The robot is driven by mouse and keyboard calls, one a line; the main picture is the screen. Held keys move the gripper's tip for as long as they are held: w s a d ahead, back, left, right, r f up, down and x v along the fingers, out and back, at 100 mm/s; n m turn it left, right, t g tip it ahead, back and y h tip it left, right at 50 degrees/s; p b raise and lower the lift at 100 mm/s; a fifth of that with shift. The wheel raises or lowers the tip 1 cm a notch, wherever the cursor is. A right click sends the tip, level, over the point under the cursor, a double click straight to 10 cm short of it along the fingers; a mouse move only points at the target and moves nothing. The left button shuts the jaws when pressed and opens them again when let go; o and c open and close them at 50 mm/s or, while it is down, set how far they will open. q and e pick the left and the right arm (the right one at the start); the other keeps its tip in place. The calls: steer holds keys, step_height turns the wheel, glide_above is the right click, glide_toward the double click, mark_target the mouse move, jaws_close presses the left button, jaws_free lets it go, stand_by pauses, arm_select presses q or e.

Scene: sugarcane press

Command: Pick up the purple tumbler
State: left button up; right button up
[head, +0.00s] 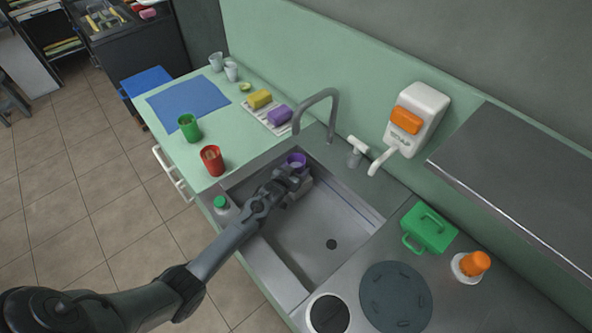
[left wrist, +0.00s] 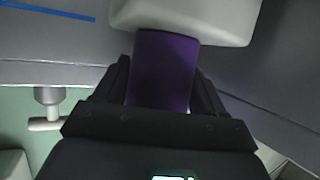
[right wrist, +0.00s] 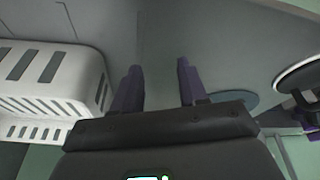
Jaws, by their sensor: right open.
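The purple tumbler (head: 297,160) is at the back left corner of the sink in the head view, beside a pale grey holder (head: 302,188). My left gripper (head: 290,174) is right at it, covering its lower part. In the left wrist view the tumbler (left wrist: 165,70) fills the space between the two fingers, with a finger close along each side. Whether the fingers press on it cannot be told. My right gripper (right wrist: 160,78) shows only in the right wrist view, open and empty, with nothing between its fingers.
A red cup (head: 212,160) and a green cup (head: 189,128) stand on the counter left of the sink. A green-capped bottle (head: 222,207) is at the sink's left edge. The faucet (head: 318,100) arches behind the tumbler. A white slotted basket (right wrist: 55,80) is left of my right gripper.

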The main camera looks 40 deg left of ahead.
arm_select(q)
steer(key=c, duration=0.8)
steer(key=shift+o, duration=0.2)
steer(key=shift+r, duration=0.25)
